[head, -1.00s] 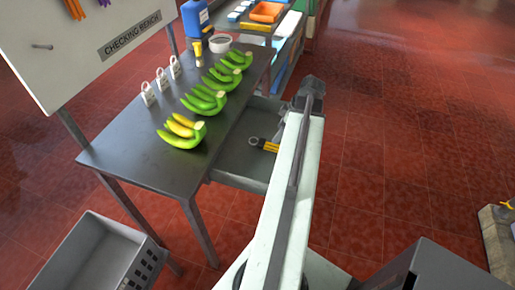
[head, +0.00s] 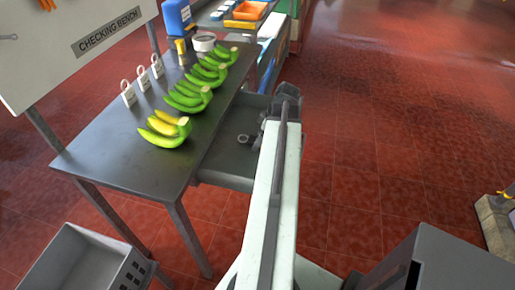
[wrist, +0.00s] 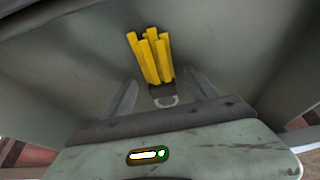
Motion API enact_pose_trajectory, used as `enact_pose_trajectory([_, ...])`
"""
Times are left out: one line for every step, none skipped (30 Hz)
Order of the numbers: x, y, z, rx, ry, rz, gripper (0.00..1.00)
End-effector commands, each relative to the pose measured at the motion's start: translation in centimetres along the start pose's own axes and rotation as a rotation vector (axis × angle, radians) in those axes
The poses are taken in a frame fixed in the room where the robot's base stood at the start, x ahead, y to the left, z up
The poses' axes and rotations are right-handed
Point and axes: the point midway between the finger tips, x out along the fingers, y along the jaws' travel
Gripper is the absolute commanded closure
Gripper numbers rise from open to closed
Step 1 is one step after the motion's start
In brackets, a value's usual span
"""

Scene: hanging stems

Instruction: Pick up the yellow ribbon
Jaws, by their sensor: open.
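A bundle of flat yellow strips (wrist: 152,58), which looks like the yellow ribbon, lies in a grey tray or drawer in the wrist view. Its near end is gathered in a dark clip with a grey ring. My gripper (wrist: 162,82) is open, one finger on each side of the bundle's near end, with no visible grip on it. In the head view the ring (head: 243,138) shows in the grey drawer (head: 222,172) below the bench; my arm hides the yellow strips and my fingers.
The drawer's walls rise close around my gripper. A grey crate (head: 85,262) stands at front left.

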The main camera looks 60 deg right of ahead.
Motion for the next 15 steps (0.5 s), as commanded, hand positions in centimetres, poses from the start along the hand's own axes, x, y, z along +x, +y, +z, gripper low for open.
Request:
enact_pose_trajectory([0.48,0.01,0.09,0.0,0.0,0.0,0.33])
enact_pose_trajectory([0.38,0.01,0.05,0.0,0.0,0.0,0.33])
enact_pose_trajectory([0.24,0.01,0.01,0.0,0.0,0.0,0.33])
enact_pose_trajectory([0.18,0.01,0.0,0.001,0.0,0.0,0.33])
enact_pose_trajectory([0.16,0.01,0.0,0.001,0.0,0.0,0.33])
enact_pose_trajectory([0.15,0.01,0.0,0.001,0.0,0.0,0.33])
enact_pose_trajectory([0.14,0.01,0.01,0.001,0.0,0.0,0.41])
enact_pose_trajectory([0.14,0.01,0.01,0.001,0.0,0.0,0.49])
enact_pose_trajectory([0.13,0.01,0.01,0.001,0.0,0.0,0.61])
enact_pose_trajectory([0.13,0.01,0.02,0.001,0.0,0.0,0.69])
enact_pose_trajectory([0.13,0.01,0.02,0.001,0.0,0.0,0.77])
enact_pose_trajectory([0.13,0.01,0.03,0.001,0.0,0.0,0.88])
enact_pose_trajectory([0.12,0.02,0.03,0.001,0.0,0.0,0.97])
enact_pose_trajectory([0.12,0.02,0.03,0.001,0.0,0.0,0.97])
enact_pose_trajectory([0.12,0.02,0.04,0.001,0.0,0.0,1.0])
